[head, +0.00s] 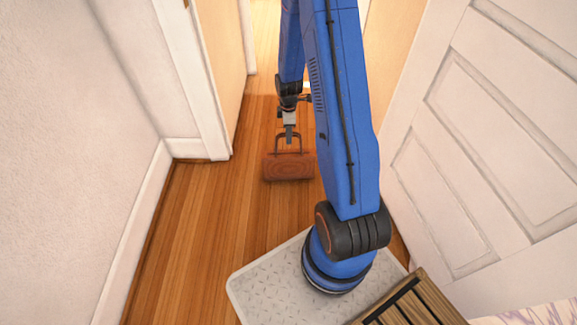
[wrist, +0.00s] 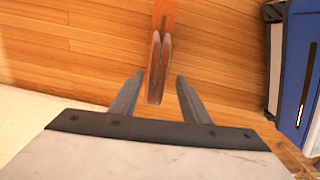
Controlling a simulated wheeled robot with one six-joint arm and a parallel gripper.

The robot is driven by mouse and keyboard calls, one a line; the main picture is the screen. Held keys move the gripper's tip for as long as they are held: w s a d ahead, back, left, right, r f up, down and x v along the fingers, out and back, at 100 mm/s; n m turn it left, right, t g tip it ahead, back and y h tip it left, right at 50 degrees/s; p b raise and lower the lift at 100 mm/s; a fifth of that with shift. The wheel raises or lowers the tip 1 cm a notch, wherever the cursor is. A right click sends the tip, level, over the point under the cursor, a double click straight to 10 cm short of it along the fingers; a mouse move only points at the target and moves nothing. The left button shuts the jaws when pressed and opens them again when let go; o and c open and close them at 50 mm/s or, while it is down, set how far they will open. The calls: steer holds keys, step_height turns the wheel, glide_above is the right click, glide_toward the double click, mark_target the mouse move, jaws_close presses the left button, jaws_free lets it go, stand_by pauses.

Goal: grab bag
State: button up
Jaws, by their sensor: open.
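A reddish-brown bag (head: 288,167) with an upright handle stands on the wooden floor in the head view, beyond my base. My gripper (head: 289,138) is just above it, by the top of the handle. In the wrist view my gripper (wrist: 158,97) is open, with its two fingers apart. The bag's handle (wrist: 159,70) appears between and beyond the fingertips there, with a gap on each side. I cannot tell whether either finger touches it.
A white panelled door (head: 470,140) stands at the right. A white wall (head: 70,130) with a baseboard runs along the left. A wooden slatted item (head: 412,305) sits at the bottom right. The wooden floor (head: 205,230) left of the bag is clear.

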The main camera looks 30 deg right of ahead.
steer(key=shift+w+d+f, duration=0.1)
steer(key=shift+f, duration=1.35)
steer(key=shift+w+f, duration=0.1)
steer(key=shift+f, duration=1.3)
jaws_close()
